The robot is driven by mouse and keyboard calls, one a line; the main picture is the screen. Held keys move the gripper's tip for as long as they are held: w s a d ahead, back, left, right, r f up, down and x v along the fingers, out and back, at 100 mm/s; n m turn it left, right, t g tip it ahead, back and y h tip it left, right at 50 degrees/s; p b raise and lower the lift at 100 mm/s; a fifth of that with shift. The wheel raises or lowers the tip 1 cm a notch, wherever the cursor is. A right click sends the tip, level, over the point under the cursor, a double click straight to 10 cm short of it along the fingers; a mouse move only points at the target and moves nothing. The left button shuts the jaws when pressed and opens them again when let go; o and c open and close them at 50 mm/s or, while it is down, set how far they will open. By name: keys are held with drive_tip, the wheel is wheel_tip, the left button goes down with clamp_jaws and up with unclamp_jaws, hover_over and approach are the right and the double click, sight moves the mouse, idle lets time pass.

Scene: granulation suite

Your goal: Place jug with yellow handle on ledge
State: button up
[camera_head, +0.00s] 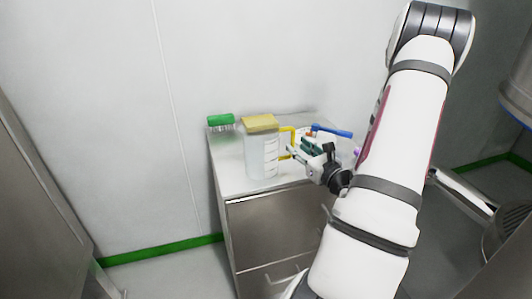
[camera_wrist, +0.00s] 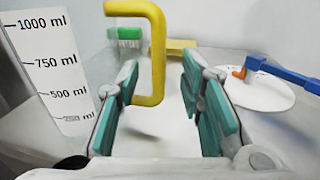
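The clear jug (camera_head: 256,158) with volume marks stands upright on the steel cabinet top (camera_head: 229,180). Its yellow handle (camera_head: 290,140) points right, towards my gripper (camera_head: 299,149). In the wrist view the marked jug wall (camera_wrist: 50,70) is at the left and the handle (camera_wrist: 157,55) is near the middle. My gripper (camera_wrist: 165,100) is open, with teal pads on both sides of the handle's lower part. The handle is nearer the left finger; I cannot tell whether they touch. I cannot pick out a separate ledge.
A green brush (camera_head: 221,120) is at the cabinet's back left corner. A yellow block (camera_head: 260,123) shows at the jug's top, on or behind it. A blue-handled tool (camera_head: 332,131) lies right, by a white dish (camera_wrist: 260,93). A wall stands behind the cabinet.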

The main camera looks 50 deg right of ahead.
sight(294, 144)
drive_tip(key=shift+x, duration=1.9)
drive_tip(key=shift+a, duration=0.15)
clamp_jaws()
drive_tip(key=shift+r, duration=0.15)
